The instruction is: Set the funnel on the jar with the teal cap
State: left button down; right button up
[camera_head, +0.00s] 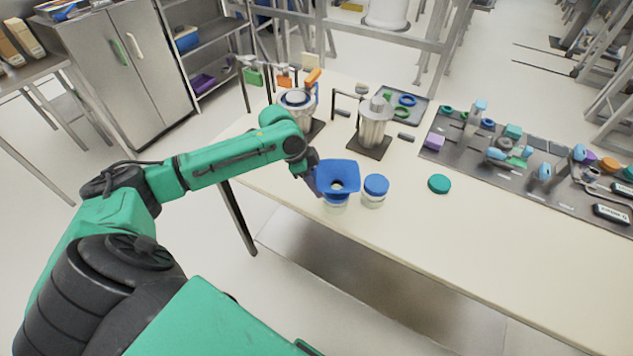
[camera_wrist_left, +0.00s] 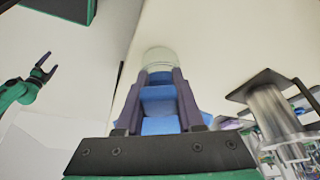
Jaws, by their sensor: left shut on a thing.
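A blue funnel (camera_head: 338,175) with a wide square mouth is at the near left part of the table. My left gripper (camera_head: 312,181) is shut on it from its left side; in the left wrist view blue funnel parts (camera_wrist_left: 159,102) show between the fingers. A clear glass jar (camera_head: 335,204) stands directly below the funnel and also shows past the fingertips in the left wrist view (camera_wrist_left: 159,58). I cannot tell whether the funnel rests on it. A teal cap (camera_head: 439,184) lies loose on the table to the right. My right gripper (camera_wrist_left: 43,68) is open, away from the table.
A jar with a blue cap (camera_head: 375,190) stands close to the right of the funnel. Metal canisters (camera_head: 374,125) on dark bases stand behind. A grey mat (camera_head: 530,185) with several parts covers the right side. The front middle of the table is clear.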

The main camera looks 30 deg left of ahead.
aim_at(317, 175)
pick_arm(q)
grip_release()
notch_tip(317, 175, up, 7)
jog(key=p, duration=0.8)
jog(key=shift+f, duration=0.15)
dwell(0.5)
jog(key=shift+f, duration=0.1)
dwell(0.3)
